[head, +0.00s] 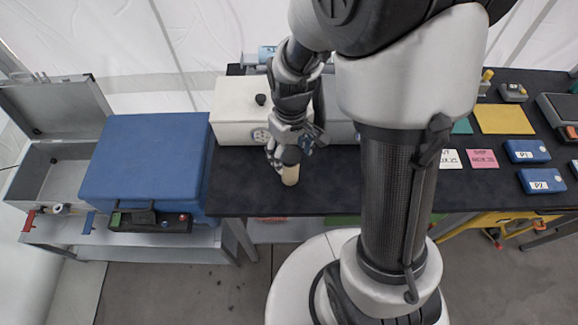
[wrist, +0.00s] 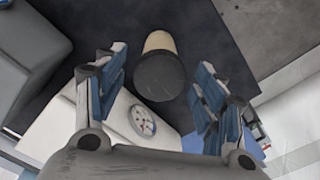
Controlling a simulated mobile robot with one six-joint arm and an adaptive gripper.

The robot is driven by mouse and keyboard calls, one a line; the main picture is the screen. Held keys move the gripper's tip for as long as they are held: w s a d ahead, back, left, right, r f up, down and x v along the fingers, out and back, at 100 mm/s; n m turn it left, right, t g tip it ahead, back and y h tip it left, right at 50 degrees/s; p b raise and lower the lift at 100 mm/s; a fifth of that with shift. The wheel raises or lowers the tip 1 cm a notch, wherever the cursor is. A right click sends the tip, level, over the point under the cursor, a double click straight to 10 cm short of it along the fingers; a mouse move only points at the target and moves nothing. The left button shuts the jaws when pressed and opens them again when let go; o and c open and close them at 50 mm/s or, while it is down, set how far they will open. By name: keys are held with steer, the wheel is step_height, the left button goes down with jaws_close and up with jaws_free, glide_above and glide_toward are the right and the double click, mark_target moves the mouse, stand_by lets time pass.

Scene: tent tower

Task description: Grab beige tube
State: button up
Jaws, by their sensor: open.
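The beige tube (head: 290,174) stands upright on the black table (head: 320,180), near its front left part, and has a dark cap. In the wrist view the tube (wrist: 160,42) shows its beige side, with the round dark cap facing the camera. My gripper (head: 284,158) is at the tube's top in the head view. In the wrist view my gripper (wrist: 160,85) is open, with one blue-padded finger on each side of the cap and gaps between. Part of the tube is hidden behind the fingers in the head view.
A white box (head: 232,108) with a dark knob and a gauge stands behind the tube. A blue case (head: 145,155) sits left of the table beside an open grey case (head: 55,170). Blue boxes (head: 541,181) and coloured cards lie at right. The table in front is clear.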

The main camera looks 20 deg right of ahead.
steer(key=shift+w+a+f+b, duration=0.1)
steer(key=shift+f+b, duration=0.45)
steer(key=shift+f, duration=1)
steer(key=shift+w+f+b, duration=0.1)
steer(key=shift+f+b, duration=0.4)
steer(key=shift+f, duration=1)
steer(key=shift+r, duration=0.1)
steer(key=shift+c, duration=0.3)
steer(key=c, duration=1.1)
steer(key=shift+r, duration=0.1)
